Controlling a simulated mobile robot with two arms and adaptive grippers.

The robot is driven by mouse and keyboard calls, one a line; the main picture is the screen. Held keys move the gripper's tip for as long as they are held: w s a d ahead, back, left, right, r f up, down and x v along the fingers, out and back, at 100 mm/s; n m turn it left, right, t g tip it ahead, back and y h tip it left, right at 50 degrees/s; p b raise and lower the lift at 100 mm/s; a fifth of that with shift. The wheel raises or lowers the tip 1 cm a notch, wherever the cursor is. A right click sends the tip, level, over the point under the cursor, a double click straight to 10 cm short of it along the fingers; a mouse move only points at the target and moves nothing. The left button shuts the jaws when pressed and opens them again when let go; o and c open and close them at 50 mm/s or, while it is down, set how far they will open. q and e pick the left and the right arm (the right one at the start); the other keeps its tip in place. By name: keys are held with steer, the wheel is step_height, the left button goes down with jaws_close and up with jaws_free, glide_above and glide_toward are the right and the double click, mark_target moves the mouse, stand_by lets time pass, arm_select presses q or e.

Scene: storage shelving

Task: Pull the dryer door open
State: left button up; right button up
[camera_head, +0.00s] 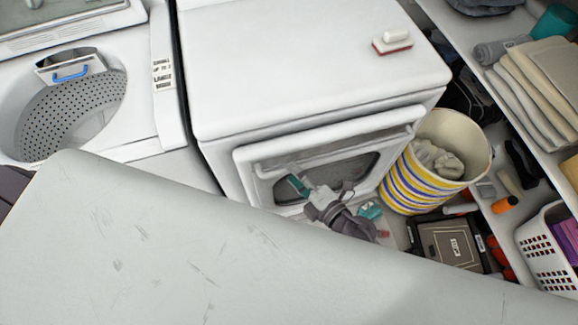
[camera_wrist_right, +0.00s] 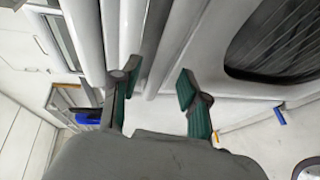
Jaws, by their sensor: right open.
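The white dryer (camera_head: 300,55) stands in the middle of the head view. Its door (camera_head: 330,133), with a dark window, is on the front, and its upper edge stands out from the body. I cannot tell whether it is ajar. My right gripper (camera_head: 308,189) is in front of the door, over the window area. In the right wrist view the right gripper (camera_wrist_right: 158,80) is open, with white door edges beyond its fingers and the dark window (camera_wrist_right: 275,40) to the right. Nothing shows between the fingers. Contact with the door is unclear. My left gripper is not in view.
A washer with an open drum (camera_head: 75,110) stands left of the dryer. A striped basket (camera_head: 432,165) stands close to the door's right side. A dark box (camera_head: 450,243) lies on the floor. Shelves with folded towels (camera_head: 540,90) and a white basket (camera_head: 548,250) line the right.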

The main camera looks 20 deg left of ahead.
steer(key=shift+x, duration=1.55)
steer(key=shift+d, duration=0.1)
jaws_close()
